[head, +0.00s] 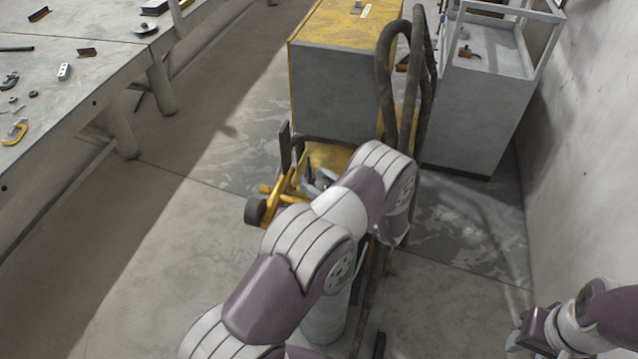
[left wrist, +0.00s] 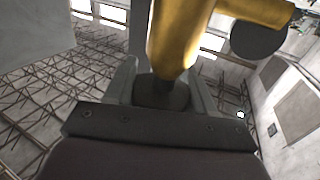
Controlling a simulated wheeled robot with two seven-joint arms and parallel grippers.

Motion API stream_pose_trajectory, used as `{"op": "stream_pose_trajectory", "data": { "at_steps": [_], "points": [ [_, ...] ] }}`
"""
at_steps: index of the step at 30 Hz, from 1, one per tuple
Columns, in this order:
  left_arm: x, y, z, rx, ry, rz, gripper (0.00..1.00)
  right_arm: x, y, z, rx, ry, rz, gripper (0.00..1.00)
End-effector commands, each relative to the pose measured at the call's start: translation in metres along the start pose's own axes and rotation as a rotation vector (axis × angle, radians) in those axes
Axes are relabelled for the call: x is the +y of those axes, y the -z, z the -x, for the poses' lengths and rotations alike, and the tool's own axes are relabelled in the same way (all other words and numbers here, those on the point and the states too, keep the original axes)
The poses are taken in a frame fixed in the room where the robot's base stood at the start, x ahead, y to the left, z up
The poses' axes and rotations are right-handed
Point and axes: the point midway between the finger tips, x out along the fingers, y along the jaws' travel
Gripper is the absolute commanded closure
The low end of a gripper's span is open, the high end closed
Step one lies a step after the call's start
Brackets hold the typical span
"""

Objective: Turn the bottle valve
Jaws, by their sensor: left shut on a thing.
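A yellow machine (head: 323,155) with a dark wheel-like part at its left stands in the middle of the head view. My left arm reaches over it and hides much of it. My left gripper (head: 318,184) is partly hidden beside the machine's yellow fittings (head: 284,195). In the left wrist view, the fingers of my left gripper (left wrist: 162,92) stand on both sides of a dark knob (left wrist: 160,90), which I take as the bottle valve, under a yellow body (left wrist: 178,40). My left gripper is shut on this knob. My right gripper (head: 528,332) is at the lower right, away from the machine; its jaws are unclear.
Thick dark hoses (head: 425,75) rise behind the machine. A yellow and grey cabinet (head: 337,90) and a grey framed cabinet (head: 470,125) stand beyond. A workbench (head: 75,95) with tools is at the left, a wall (head: 590,150) at the right. The floor (head: 150,260) at left is clear.

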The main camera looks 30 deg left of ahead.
Motion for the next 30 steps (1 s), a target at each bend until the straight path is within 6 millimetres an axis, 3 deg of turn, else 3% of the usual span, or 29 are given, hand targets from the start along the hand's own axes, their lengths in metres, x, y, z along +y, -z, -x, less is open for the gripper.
{"op": "stream_pose_trajectory", "data": {
  "at_steps": [1, 6, 16, 17, 19, 30],
  "points": [
    [0.003, -0.005, 0.0, 0.01, 0.04, 0.016, 0.76, 0.0, -0.003, -0.021, -0.001, 0.0, 0.0, 0.57],
    [0.001, -0.001, 0.0, 0.01, 0.176, 0.016, 0.76, 0.0, -0.006, -0.044, -0.002, 0.0, 0.0, 0.57],
    [0.0, 0.008, 0.001, 0.008, 0.209, 0.014, 0.76, 0.0, -0.005, -0.042, -0.001, 0.0, 0.0, 0.57],
    [0.0, 0.008, 0.001, 0.008, 0.209, 0.014, 0.42, 0.0, -0.005, -0.042, -0.001, 0.0, 0.0, 0.57],
    [0.0, 0.008, 0.001, 0.009, 0.209, 0.014, 0.22, 0.0, -0.005, -0.042, -0.001, 0.0, 0.0, 0.57],
    [0.001, 0.001, 0.009, 0.005, 0.208, 0.01, 0.22, 0.0, -0.006, -0.05, -0.001, 0.0, 0.0, 0.57]
  ]
}}
